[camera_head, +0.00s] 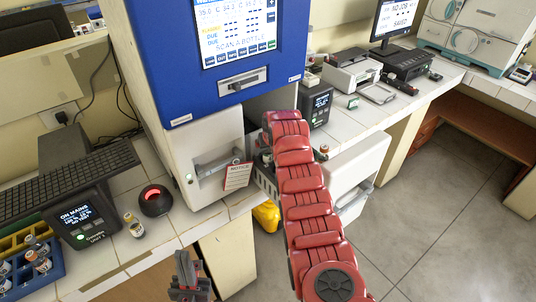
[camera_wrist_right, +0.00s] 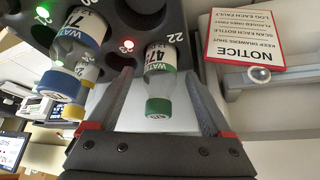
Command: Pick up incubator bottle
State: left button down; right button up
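In the right wrist view, a bottle with a green cap and a white label (camera_wrist_right: 160,58) sits in the slot marked 22 of a dark rack (camera_wrist_right: 122,25). My right gripper (camera_wrist_right: 156,85) is open, its fingers on either side of this bottle; I cannot tell whether they touch it. A blue-labelled bottle (camera_wrist_right: 75,48) and a yellow-capped bottle (camera_wrist_right: 80,92) sit to the left of it. In the head view, my red right arm reaches over the pulled-out white drawer (camera_head: 357,172) of the blue incubator (camera_head: 180,85) and hides the gripper. My left gripper (camera_head: 188,280) is at the bottom; its fingers are unclear.
A NOTICE card (camera_head: 237,177) hangs on the closed drawer beside the open one. A small bottle (camera_head: 134,225) stands on the bench near a red-lit scanner (camera_head: 155,200) and a display unit (camera_head: 82,215). A blue rack (camera_head: 40,270) with bottles is at the left edge.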

grip_shut()
dwell(0.3)
